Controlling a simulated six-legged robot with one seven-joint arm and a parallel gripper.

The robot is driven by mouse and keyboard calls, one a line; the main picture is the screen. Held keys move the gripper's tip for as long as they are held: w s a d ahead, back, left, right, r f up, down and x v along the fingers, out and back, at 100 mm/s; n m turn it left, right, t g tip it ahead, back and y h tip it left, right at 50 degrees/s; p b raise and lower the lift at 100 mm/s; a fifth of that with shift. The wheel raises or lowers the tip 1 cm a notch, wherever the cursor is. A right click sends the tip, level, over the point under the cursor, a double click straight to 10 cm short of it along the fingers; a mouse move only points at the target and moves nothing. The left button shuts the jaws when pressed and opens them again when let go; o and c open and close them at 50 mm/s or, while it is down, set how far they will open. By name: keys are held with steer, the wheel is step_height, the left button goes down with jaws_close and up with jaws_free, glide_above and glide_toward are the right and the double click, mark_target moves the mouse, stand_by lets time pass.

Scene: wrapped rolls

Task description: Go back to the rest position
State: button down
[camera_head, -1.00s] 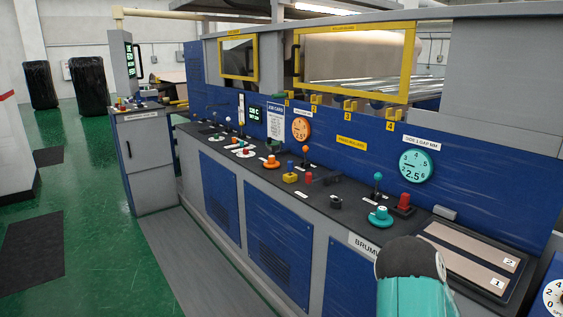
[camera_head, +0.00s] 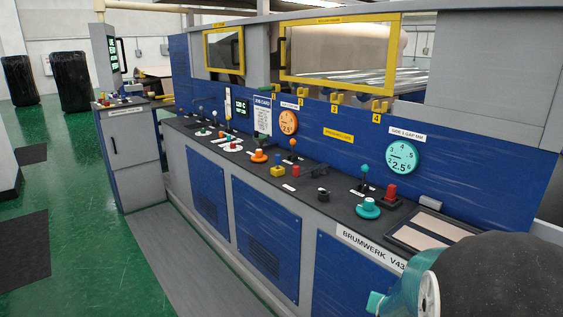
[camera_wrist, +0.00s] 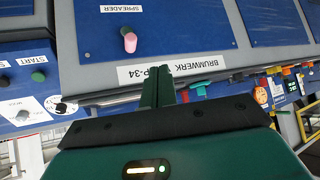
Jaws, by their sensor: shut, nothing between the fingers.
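My gripper (camera_wrist: 158,88) shows in the wrist view as two dark green fingers pressed together, with nothing between them. Its tips are near the white BRUMWERK label on the console's front edge; I cannot tell whether they touch it. In the head view, my teal and black arm fills the bottom right corner, and the fingertips cannot be made out there. The blue and grey machine console (camera_head: 265,222) runs along the right side, with a teal dial (camera_head: 402,157) and an orange dial (camera_head: 288,122) on its back panel.
Knobs and levers, including a teal knob (camera_head: 368,208) and a red switch (camera_head: 391,193), stand up from the console top. A grey control cabinet (camera_head: 131,160) stands at its far end. Black wrapped rolls (camera_head: 71,80) stand behind.

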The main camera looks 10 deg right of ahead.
steer(key=a+r+n+y, duration=0.35)
steer(key=a+r, duration=0.35)
steer(key=a, duration=0.4)
steer(key=s+a+r+n+g+y, duration=0.1)
steer(key=s+a+r+n, duration=0.1)
steer(key=s+a+r, duration=0.3)
steer(key=s+a+r+n+g+y, duration=0.1)
steer(key=s+a+r+n, duration=0.1)
steer(key=s+a+r, duration=0.3)
steer(key=s+a, duration=0.3)
steer(key=s, duration=0.1)
steer(key=shift+s+a+r, duration=0.15)
steer(key=shift+s+a, duration=0.15)
steer(key=shift+s, duration=0.05)
steer(key=shift+d, duration=0.2)
